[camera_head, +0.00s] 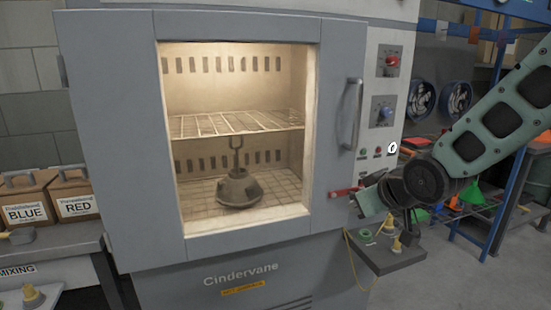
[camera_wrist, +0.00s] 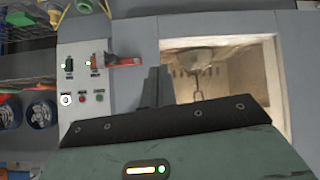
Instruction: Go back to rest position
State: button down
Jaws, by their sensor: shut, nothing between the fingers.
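My gripper (camera_wrist: 157,78) is shut and empty. In the wrist view its dark fingers stand together in front of the grey oven. In the head view my arm comes in from the right, and my gripper (camera_head: 368,205) is low by the oven's right side; its fingertips are hard to make out there. A red lever (camera_head: 345,191) sits beside it below the panel buttons, and also shows in the wrist view (camera_wrist: 125,61). I cannot tell whether they touch. The oven door (camera_head: 110,130) is closed, with a vertical handle (camera_head: 350,115).
Inside the lit oven, a grey cone-shaped part (camera_head: 240,190) with a forked top stands below a wire rack (camera_head: 215,123). A small side shelf (camera_head: 385,255) holds small parts under my gripper. Boxes marked BLUE (camera_head: 27,213) and RED (camera_head: 76,207) stand left. Blue-framed shelving is at right.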

jog(key=s+a+n+g+h+p, duration=0.1)
jog(key=s+g, duration=0.3)
jog(key=s, duration=1.1)
jog(key=s+a+r+n+g+h+p, duration=0.1)
jog(key=s+g, duration=0.4)
jog(key=s, duration=1)
jog(key=a+h+p, duration=0.1)
jog(key=a+p, duration=0.1)
jog(key=shift+s+a, duration=0.25)
jog(key=shift+a, duration=0.05)
